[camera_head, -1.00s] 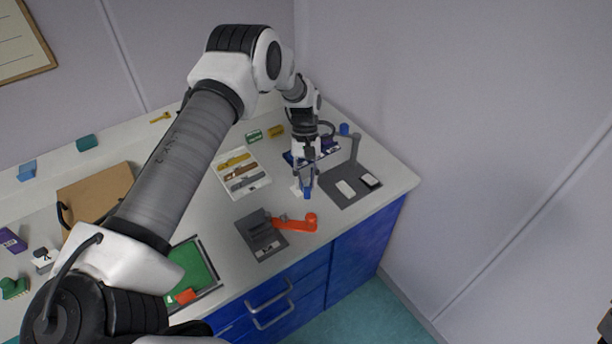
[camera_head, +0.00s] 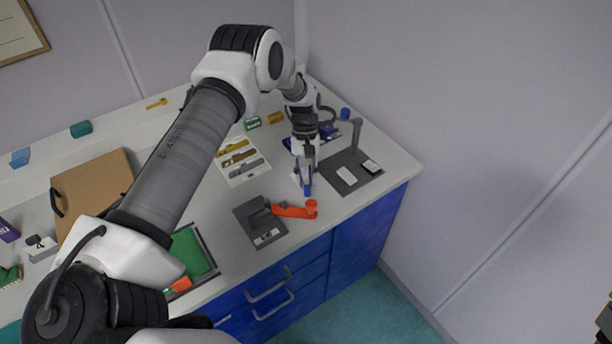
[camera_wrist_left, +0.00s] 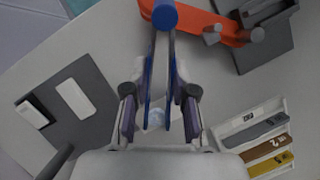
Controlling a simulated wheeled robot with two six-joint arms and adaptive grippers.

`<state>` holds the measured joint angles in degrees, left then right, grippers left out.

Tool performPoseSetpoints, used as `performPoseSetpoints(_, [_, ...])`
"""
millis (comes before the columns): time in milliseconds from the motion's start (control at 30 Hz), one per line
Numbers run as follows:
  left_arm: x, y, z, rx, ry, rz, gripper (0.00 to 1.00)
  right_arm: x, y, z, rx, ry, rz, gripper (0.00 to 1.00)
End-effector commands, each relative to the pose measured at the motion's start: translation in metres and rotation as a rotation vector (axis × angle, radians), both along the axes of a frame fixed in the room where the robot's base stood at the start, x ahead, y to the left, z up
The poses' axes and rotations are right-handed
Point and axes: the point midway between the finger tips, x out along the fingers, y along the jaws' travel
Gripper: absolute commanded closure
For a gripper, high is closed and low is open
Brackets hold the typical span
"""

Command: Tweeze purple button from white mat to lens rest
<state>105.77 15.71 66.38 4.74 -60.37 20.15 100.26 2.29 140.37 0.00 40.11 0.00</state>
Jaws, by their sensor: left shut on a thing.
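My left gripper (camera_head: 305,176) is shut on a pair of blue tweezers (camera_head: 307,190), low over the counter. In the left wrist view, the tweezers (camera_wrist_left: 148,75) stand between my two fingers (camera_wrist_left: 158,105), with a round blue end at the top. A small pale patch (camera_wrist_left: 155,118) shows between the tweezers' arms, perhaps the white mat. In the head view, a bit of white (camera_head: 296,180) shows beside the gripper. I cannot make out the purple button. I cannot tell which thing is the lens rest.
A dark grey plate (camera_head: 362,182) with two white pads and an upright arm stands just right of the gripper. An orange crank (camera_head: 295,211) on a grey base is in front. A white tray (camera_head: 262,167) of coloured strips lies to the left. The counter's front edge is close.

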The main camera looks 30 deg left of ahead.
Motion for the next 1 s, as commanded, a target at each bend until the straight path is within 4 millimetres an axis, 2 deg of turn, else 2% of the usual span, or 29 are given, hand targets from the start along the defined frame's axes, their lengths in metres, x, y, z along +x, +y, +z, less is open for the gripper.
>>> performPoseSetpoints(267, [0.0,0.0,0.007,0.0,-0.001,0.0,1.0,0.0,0.0,0.005,0.0,0.0,0.0,0.6])
performPoseSetpoints(1000, [0.001,0.0,0.097,0.0,-0.001,0.0,1.0,0.0,0.0,0.063,0.0,0.0,0.0,0.6])
